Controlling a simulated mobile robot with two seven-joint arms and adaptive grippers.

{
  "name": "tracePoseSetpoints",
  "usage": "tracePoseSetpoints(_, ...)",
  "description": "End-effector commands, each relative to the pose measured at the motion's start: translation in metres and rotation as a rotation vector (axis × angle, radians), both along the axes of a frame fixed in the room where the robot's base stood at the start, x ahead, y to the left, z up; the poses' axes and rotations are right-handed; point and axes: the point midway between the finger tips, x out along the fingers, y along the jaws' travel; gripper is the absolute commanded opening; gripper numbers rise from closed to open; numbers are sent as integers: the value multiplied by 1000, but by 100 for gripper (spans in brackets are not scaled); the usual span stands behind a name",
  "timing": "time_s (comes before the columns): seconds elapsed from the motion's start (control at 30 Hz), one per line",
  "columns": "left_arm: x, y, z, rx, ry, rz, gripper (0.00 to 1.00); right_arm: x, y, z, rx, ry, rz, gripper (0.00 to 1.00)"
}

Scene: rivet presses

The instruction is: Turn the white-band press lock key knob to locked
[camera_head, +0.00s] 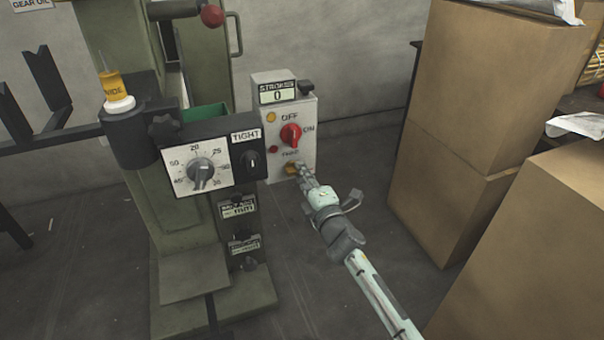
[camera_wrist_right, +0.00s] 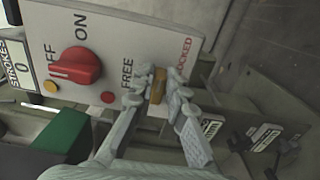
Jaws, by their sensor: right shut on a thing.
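The white-band press (camera_head: 180,240) is a green machine with a white ring (camera_head: 120,104) under an amber cup at its upper left. Its pale control box (camera_head: 302,125) carries a small brass lock key knob (camera_head: 291,167) low on its face. In the right wrist view the knob (camera_wrist_right: 157,85) lies between the printed words FREE and LOCKED. Its exact pointing is hard to tell, as the fingers partly cover it. My right gripper (camera_head: 302,172) is shut on the knob, with a finger on each side of it (camera_wrist_right: 158,104). My left gripper is out of view.
Above the knob sits a red OFF/ON switch (camera_head: 291,135), also large in the right wrist view (camera_wrist_right: 77,67). A dial panel (camera_head: 200,172) stands to the left. Stacked cardboard boxes (camera_head: 470,120) stand to the right of my arm, with bare floor between.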

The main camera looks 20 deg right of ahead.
Motion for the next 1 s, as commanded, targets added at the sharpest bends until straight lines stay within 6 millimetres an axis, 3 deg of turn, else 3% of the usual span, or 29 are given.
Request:
tracePoseSetpoints(0.53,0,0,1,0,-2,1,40,0,0,-1,28,3,-1,0)
tracePoseSetpoints(0.57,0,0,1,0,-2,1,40,0,0,-1,28,3,-1,15)
tracePoseSetpoints(0.7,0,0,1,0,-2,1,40,0,0,-1,27,3,-1,32)
tracePoseSetpoints(1.0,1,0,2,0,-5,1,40,-1,0,-1,26,2,0,34)
